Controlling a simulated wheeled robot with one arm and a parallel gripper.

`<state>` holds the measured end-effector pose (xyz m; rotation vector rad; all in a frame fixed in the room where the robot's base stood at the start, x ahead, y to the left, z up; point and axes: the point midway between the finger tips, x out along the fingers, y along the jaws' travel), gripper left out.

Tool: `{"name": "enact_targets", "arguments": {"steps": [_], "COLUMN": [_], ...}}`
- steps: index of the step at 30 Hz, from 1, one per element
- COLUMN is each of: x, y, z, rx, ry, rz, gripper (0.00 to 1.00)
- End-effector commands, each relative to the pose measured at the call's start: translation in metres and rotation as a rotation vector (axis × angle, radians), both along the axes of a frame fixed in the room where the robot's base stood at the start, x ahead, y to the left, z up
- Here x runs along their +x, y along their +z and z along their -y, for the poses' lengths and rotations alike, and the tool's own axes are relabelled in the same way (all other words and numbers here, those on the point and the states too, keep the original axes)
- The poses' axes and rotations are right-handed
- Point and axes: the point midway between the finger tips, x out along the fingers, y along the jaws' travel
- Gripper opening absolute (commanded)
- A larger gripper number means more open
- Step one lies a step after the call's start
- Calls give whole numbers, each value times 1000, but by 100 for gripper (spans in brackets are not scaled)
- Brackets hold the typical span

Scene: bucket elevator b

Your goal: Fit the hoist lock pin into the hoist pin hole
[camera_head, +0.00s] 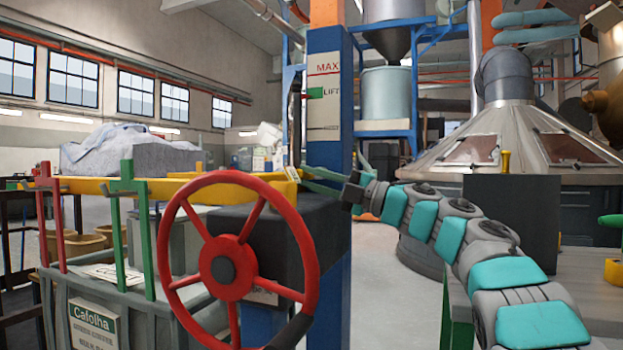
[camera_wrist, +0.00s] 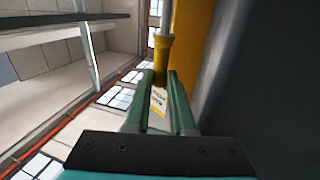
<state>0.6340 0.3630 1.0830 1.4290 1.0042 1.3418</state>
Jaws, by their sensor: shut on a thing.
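My gripper (camera_wrist: 160,82) is shut on the hoist lock pin (camera_wrist: 163,45). In the wrist view the pin has a yellow collar and a grey shaft that runs up out of the frame; a white and yellow tag (camera_wrist: 158,102) hangs between the green fingers. In the head view my gripper (camera_head: 308,176) reaches left past the blue column, with the small tag (camera_head: 292,173) at its tips, above the dark housing behind the red handwheel. The yellow beam (camera_wrist: 198,45) lies close to the right of the pin. I cannot make out the hoist pin hole.
The red handwheel (camera_head: 233,268) stands in front of the dark housing (camera_head: 262,225). The blue column (camera_head: 342,135) carries a MAX/LIFT scale. A yellow beam (camera_head: 150,188) with green and red posts is at left. A yellow-knobbed peg (camera_head: 505,162) stands by a dark block at right.

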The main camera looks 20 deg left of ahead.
Motion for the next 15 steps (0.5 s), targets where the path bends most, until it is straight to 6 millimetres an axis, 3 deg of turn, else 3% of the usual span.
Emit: {"name": "enact_targets", "arguments": {"steps": [15], "x": [12], "y": [2], "z": [1], "rx": [0], "ry": [0], "rz": [0], "gripper": [0]}}
